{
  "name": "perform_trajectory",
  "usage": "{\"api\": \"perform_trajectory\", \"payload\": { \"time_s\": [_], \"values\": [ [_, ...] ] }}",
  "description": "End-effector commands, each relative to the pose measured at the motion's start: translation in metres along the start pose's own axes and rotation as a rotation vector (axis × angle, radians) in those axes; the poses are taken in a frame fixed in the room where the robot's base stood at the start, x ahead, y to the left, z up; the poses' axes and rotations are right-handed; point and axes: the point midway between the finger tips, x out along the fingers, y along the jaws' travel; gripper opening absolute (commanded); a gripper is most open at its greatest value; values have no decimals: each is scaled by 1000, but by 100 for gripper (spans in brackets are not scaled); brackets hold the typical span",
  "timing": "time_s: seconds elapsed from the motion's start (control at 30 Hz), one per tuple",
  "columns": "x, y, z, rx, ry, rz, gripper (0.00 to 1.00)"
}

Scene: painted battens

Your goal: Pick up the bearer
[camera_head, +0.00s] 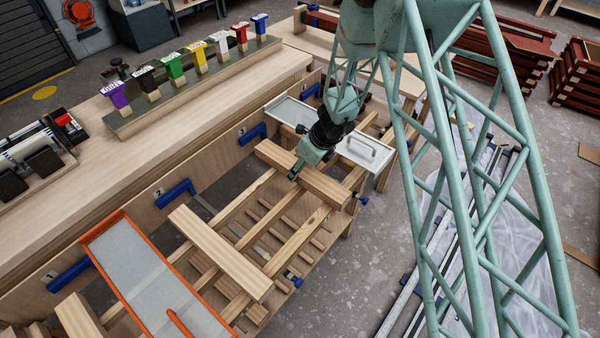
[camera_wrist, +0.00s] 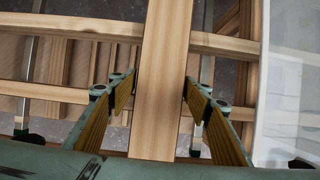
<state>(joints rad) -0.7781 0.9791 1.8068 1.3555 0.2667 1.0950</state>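A thick pale wooden bearer (camera_head: 325,187) lies across the slatted wooden frame under my gripper (camera_head: 299,170). In the wrist view the bearer (camera_wrist: 160,70) runs up the middle of the picture, between the two fingers of my gripper (camera_wrist: 158,97). The fingers are open, one on each side, with a gap visible at both sides of the wood. I cannot tell how far down the fingers reach along its sides. A second, similar timber (camera_head: 222,252) lies across the frame nearer the camera, apart from my gripper.
A white tray with a handled tool (camera_head: 366,150) is close to the right of my gripper. An orange-rimmed tray (camera_head: 150,275) lies at the front left. Blue clamps (camera_head: 176,191) line the bench edge. Paint-coloured blocks (camera_head: 173,66) stand on the long bench behind.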

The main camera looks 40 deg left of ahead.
Motion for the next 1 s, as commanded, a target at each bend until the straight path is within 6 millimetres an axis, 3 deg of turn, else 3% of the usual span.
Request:
{"api": "perform_trajectory", "payload": {
  "time_s": [0.27,0.67,1.0],
  "values": [
    [0,0,0,0,0,0,19],
    [-3,0,2,0,-1,-1,19],
    [-20,0,9,-1,-1,-1,19]
  ]
}}
